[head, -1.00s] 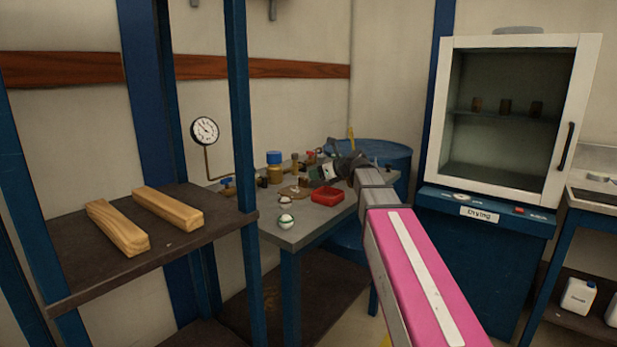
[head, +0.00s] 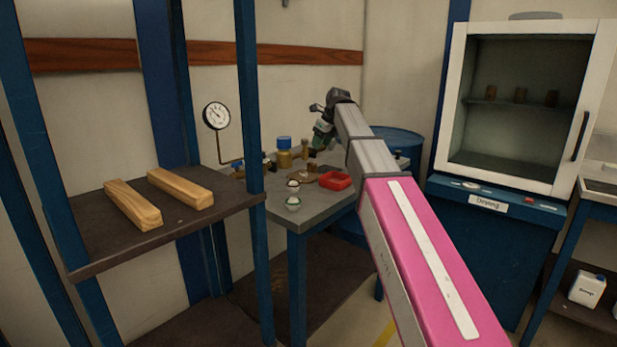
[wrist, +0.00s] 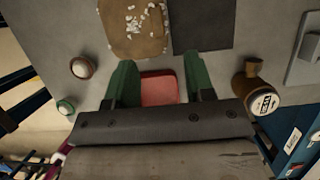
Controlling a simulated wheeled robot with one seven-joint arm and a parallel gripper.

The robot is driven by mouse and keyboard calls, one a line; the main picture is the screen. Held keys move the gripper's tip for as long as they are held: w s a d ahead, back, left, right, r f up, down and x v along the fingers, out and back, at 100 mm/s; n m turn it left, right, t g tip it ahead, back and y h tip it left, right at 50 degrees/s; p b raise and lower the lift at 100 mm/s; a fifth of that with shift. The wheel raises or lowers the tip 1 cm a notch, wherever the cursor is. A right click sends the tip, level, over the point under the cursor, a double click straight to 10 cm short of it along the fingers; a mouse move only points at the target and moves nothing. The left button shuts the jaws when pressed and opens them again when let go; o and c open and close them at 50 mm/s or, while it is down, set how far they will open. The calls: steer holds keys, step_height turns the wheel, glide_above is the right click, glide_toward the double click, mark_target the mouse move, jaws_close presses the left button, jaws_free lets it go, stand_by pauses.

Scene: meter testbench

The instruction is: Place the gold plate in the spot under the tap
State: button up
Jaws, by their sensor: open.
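My gripper (head: 322,138) is raised above the bench in the head view. In the wrist view its two green fingers (wrist: 160,82) are apart, with nothing held between them; a red tray (wrist: 158,90) shows below, in the gap. A flat tan-brown sheet (wrist: 118,42) with white bits on it lies ahead of the fingers, beside a dark grey square (wrist: 203,25). I cannot tell whether either is the gold plate or the spot. A blue-handled fitting (head: 237,168), perhaps the tap, is at the bench's left back, below a gauge (head: 216,115) on a pipe.
A brass meter (wrist: 262,97) stands close right of the fingers in the wrist view. Two round-topped items (head: 293,186) (head: 293,203) stand near the bench's front. A shelf with two wooden blocks (head: 132,205) is left. A white cabinet (head: 465,90) stands right.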

glide_above(312, 163)
steer(key=d, duration=0.2)
steer(key=f, duration=0.2)
steer(key=s+f, duration=0.1)
steer(key=f, duration=0.1)
steer(key=shift+f, duration=0.2)
steer(key=shift+x, duration=3)
steer(key=shift+a+r, duration=0.1)
steer(key=shift+a, duration=0.05)
jaws_close()
